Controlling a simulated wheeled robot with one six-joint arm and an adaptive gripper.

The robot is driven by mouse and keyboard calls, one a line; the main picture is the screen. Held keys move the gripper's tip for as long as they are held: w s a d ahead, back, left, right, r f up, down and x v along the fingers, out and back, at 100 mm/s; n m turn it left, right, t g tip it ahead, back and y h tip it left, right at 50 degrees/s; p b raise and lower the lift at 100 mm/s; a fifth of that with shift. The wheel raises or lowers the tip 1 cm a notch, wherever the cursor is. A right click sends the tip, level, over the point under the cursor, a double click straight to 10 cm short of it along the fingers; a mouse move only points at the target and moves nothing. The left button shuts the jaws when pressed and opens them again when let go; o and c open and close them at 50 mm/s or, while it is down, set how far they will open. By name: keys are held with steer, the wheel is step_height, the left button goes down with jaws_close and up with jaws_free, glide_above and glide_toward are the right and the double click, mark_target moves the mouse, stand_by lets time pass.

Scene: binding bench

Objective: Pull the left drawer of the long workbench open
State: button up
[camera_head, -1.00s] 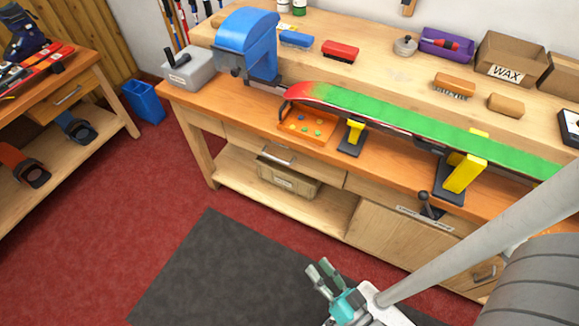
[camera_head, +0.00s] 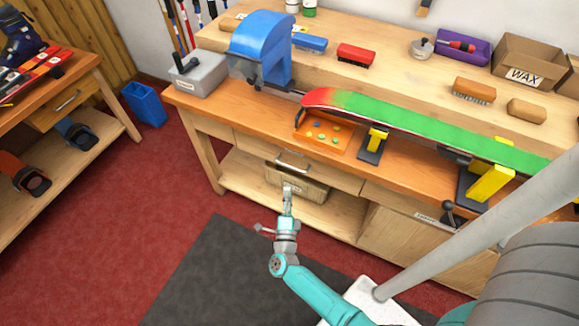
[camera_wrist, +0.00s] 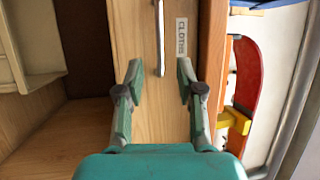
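The long workbench (camera_head: 215,114) has a left drawer (camera_head: 335,178) in pale wood, its front looking flush with the bench. Its metal bar handle (camera_head: 292,163) also shows in the wrist view (camera_wrist: 159,40), beside a white label with lettering (camera_wrist: 181,37). My gripper (camera_head: 288,188) is in front of the drawer, just below the handle in the head view. In the wrist view my gripper (camera_wrist: 157,72) is open, with one fingertip on each side of the handle's line. The fingers appear clear of the bar; I cannot tell the remaining depth.
A ski (camera_head: 430,132) rests on yellow-topped supports above the bench's front edge. An orange tray (camera_head: 345,140) sits above the drawer. A box (camera_head: 310,190) stands on the shelf below. A black-knobbed lever (camera_head: 449,208) is at the right. Red floor is free at left.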

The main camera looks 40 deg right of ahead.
mark_target(290, 166)
steer(key=x, duration=1.1)
jaws_close()
